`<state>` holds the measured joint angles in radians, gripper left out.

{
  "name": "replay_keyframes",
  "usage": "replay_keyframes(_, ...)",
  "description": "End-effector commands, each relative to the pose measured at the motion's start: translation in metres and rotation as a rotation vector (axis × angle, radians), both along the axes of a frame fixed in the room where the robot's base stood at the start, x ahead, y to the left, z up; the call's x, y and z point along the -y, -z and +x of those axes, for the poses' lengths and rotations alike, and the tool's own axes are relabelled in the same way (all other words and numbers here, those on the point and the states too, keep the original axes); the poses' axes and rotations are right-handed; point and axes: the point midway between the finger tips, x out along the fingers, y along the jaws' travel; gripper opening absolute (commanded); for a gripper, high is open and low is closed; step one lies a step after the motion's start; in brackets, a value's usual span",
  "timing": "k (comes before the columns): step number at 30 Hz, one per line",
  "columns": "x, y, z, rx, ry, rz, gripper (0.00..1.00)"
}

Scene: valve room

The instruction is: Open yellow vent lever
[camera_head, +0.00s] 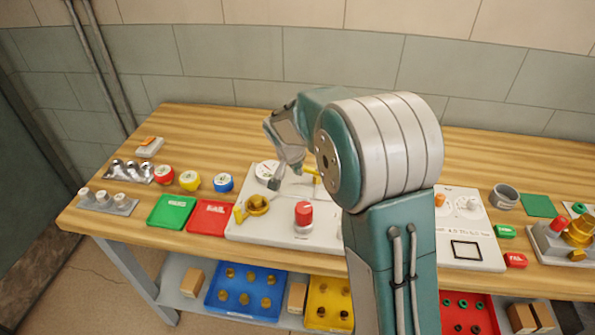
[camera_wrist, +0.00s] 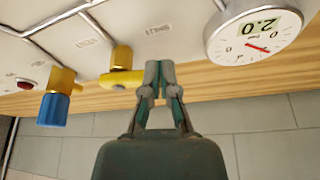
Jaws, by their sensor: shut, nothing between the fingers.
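The yellow vent lever (camera_wrist: 122,78) sits on a brass valve in the wrist view, its free end pointing at my fingertips. In the head view a bit of yellow (camera_head: 312,172), which looks like the same lever, shows beside my arm, which partly hides that area. My gripper (camera_wrist: 160,66) is shut and empty, its tips right beside the lever's end; I cannot tell if they touch. In the head view my gripper (camera_head: 275,184) points down over the back of the white panel (camera_head: 325,238).
A round gauge (camera_wrist: 254,30) reading 2.0 stands close on the other side of my gripper. A blue-capped brass valve (camera_wrist: 57,98) lies beyond the lever. A red knob (camera_head: 303,214) and a brass valve with a yellow handle (camera_head: 257,205) stand nearer on the panel.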

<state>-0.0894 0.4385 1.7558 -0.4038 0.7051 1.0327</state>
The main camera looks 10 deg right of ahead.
Motion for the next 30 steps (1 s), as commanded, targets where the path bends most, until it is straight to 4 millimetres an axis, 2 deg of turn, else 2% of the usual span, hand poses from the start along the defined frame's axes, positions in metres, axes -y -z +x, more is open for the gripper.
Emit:
replay_keyframes(14, 0.006, 0.0, 0.023, 0.002, 0.433, -0.001, 0.0)
replay_keyframes(30, 0.026, 0.0, 0.042, 0.002, 0.944, -0.001, 0.0)
